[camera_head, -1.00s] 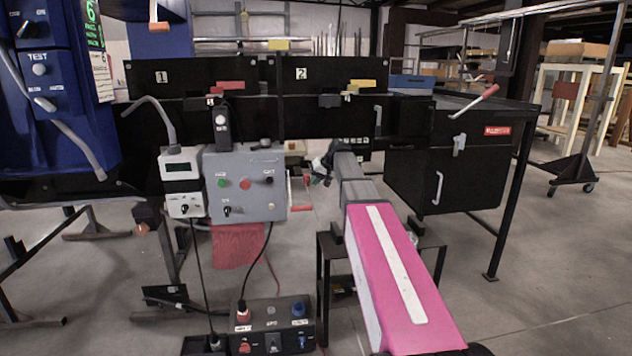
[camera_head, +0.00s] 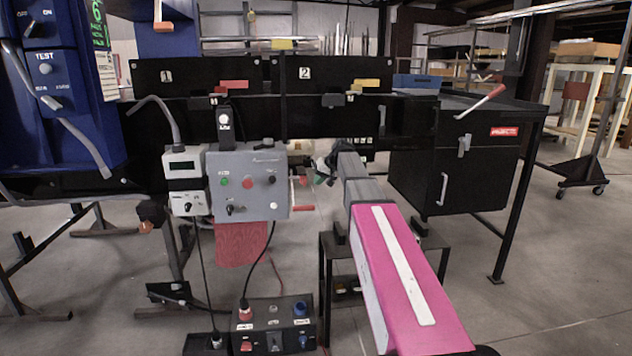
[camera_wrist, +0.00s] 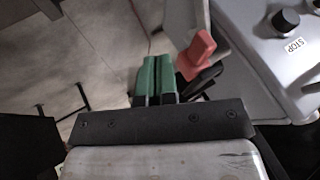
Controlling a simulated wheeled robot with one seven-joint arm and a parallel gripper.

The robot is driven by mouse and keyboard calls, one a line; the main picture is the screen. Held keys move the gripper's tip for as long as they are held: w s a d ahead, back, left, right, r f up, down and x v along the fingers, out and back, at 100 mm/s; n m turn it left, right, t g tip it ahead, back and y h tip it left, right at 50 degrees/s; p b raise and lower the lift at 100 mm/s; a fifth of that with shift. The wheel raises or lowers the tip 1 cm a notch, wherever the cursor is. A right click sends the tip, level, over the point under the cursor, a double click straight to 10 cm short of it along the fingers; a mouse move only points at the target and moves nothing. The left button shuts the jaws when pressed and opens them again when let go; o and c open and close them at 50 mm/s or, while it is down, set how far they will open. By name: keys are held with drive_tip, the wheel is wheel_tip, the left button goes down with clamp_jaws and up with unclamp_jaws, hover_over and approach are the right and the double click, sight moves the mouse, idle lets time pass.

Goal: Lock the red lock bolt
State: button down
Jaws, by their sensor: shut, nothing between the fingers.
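My gripper (camera_head: 325,172) is beside the right side of the grey control box (camera_head: 248,204), seen small and partly blurred. In the wrist view its two green fingers (camera_wrist: 156,80) are together, with nothing between them. A red piece (camera_wrist: 197,54) on a pale bar shows just right of the fingers in the wrist view; a small gap seems to part them. A small red handle (camera_head: 303,208) sticks out at the box's lower right in the head view, below my gripper. I cannot tell for sure which red part is the lock bolt.
Red (camera_head: 234,84) and yellow (camera_head: 366,82) handles sit on the numbered black panels. A black cabinet (camera_head: 455,180) with a red-tipped lever (camera_head: 487,102) stands right. A black switch box (camera_head: 274,322) is on the floor. The wrist view shows the control box corner (camera_wrist: 285,60) close on the right.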

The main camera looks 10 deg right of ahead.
drive_tip(key=v, duration=1)
drive_tip(key=shift+d, duration=0.35)
drive_tip(key=s+a+f+m+g+h, duration=0.1)
drive_tip(key=s+f, duration=0.6)
drive_tip(key=f, duration=0.3)
drive_tip(key=s+a+f+g+h, duration=0.1)
drive_tip(key=s+a+f+h, duration=0.1)
drive_tip(key=s+f, duration=0.65)
drive_tip(key=s+f+g+h, duration=0.2)
drive_tip(key=s+f, duration=1.5)
drive_tip(key=f, duration=0.1)
drive_tip(key=shift+s+g+h, duration=0.25)
drive_tip(key=shift+g+h, duration=0.05)
drive_tip(key=shift+h, duration=0.1)
